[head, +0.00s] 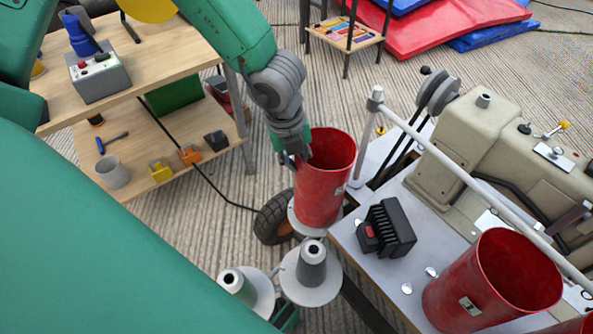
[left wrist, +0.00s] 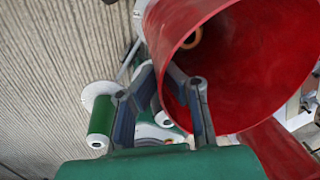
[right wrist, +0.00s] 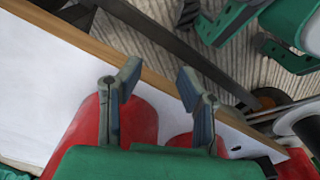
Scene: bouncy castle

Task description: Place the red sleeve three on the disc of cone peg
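A red sleeve (head: 322,185) stands nearly upright over a white disc (head: 296,222) beside the grey machine table. My left gripper (head: 290,155) is at its upper left rim. In the left wrist view the fingers (left wrist: 160,72) straddle the wall of the sleeve (left wrist: 240,70), one outside and one inside, close together on it. A small round end shows inside the sleeve; its lower part is hidden. My right gripper (right wrist: 158,85) is open and empty above red sleeves (right wrist: 125,125).
Another red sleeve (head: 490,285) stands on the machine table, with part of one more at the right edge. A black part (head: 388,230) and a metal rail (head: 450,170) are near. A wooden shelf (head: 150,100) stands at the left; a wheel (head: 272,218) is behind the discs.

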